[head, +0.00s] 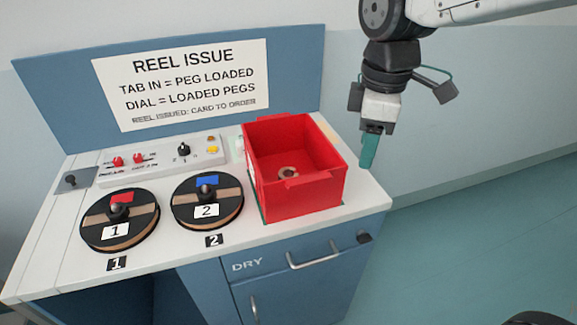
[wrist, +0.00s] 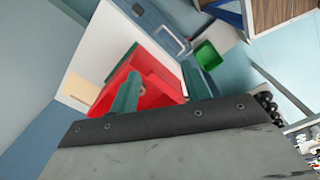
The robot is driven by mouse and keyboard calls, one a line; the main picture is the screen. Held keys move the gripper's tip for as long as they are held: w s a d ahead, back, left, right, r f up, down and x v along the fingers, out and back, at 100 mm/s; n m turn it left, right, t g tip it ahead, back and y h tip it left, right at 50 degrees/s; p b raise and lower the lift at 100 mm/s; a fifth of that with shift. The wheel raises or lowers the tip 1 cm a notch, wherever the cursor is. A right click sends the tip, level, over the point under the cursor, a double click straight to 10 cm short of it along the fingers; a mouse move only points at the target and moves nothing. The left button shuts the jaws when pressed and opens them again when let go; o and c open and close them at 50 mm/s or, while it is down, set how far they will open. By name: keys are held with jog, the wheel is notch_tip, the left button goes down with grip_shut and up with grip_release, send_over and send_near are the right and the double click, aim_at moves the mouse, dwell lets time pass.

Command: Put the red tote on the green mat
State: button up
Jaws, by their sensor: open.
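The red tote (head: 298,198) stands upright on the right end of the white counter, with a small tan ring (head: 289,173) inside. A thin dark green edge (head: 262,209) shows along its base; most of whatever is under the tote is hidden. The tote also shows in the wrist view (wrist: 156,82), partly behind my fingers. My gripper (head: 369,151) has teal fingers and hangs just right of the tote's right wall, holding nothing. In the wrist view my gripper (wrist: 162,88) has its two fingers apart, with red tote between them in the picture.
Reel 1 (head: 137,238) and reel 2 (head: 187,214) lie left of the tote. A control panel (head: 165,161) stands behind them, below a sign (head: 182,82). The cabinet's drawer handle (head: 313,257) sticks out in front. A green bin-like thing (wrist: 207,54) shows in the wrist view.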

aim_at(309, 177)
jog(key=w+a+f+n, duration=0.1)
jog(key=a+n, duration=0.1)
jog(key=w+a+f+n, duration=0.1)
jog(key=w+a+n, duration=0.1)
jog(key=a, duration=0.1)
jog(key=w+a+f+n, duration=0.1)
jog(key=a+n, duration=0.1)
jog(key=a, duration=0.1)
jog(key=shift+w+a, duration=0.25)
jog(key=shift+w, duration=0.15)
jog(key=shift+a+f+n, duration=0.15)
jog(key=shift+f+n, duration=0.15)
jog(key=shift+f, duration=0.1)
notch_tip(309, 177, down, 7)
jog(key=shift+s+a, duration=0.1)
jog(key=shift+s, duration=0.05)
grip_shut()
